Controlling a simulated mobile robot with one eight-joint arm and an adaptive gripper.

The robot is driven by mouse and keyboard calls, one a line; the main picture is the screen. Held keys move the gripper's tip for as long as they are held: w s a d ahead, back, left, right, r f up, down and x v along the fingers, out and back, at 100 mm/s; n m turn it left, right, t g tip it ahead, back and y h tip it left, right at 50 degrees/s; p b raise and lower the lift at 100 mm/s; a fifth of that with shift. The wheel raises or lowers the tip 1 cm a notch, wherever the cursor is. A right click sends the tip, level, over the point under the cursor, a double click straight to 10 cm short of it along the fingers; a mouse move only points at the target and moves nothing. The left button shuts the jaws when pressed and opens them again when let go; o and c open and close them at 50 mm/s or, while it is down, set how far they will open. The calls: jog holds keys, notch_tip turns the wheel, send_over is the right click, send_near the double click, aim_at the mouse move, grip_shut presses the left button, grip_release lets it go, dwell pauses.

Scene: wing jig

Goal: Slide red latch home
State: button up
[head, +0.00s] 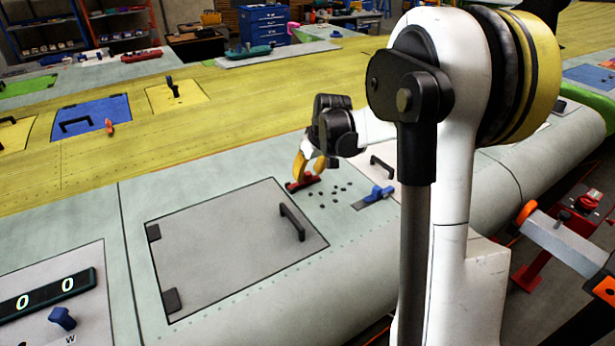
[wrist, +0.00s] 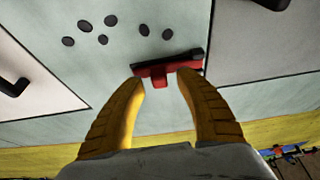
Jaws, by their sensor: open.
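The red latch (head: 301,184) lies on the pale green wing skin, just past the far edge of a large grey hinged panel. In the wrist view the red latch (wrist: 166,69) shows as a red bar on a dark strip, with a short tab pointing toward my gripper. My gripper (head: 312,171) has yellow fingers, reaching down at the latch in the head view. In the wrist view its fingertips (wrist: 165,82) are apart, on either side of the tab. I cannot tell whether they touch the latch.
Several dark round spots (head: 334,191) lie right of the latch. A blue latch (head: 377,193) and black handles (head: 292,221) stand up from the surface nearby. The hinged grey panel (head: 220,245) is otherwise bare. A yellow strip (head: 200,120) runs behind.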

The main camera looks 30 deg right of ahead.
aim_at(296, 184)
jog(key=shift+w+f, duration=0.2)
jog(key=shift+f, duration=0.3)
jog(key=shift+c, duration=0.2)
grip_shut()
jog(key=a, duration=0.4)
jog(key=shift+s, duration=0.1)
jog(key=shift+d, duration=0.1)
jog(key=shift+o, duration=0.2)
grip_release()
jog(key=shift+a, duration=0.2)
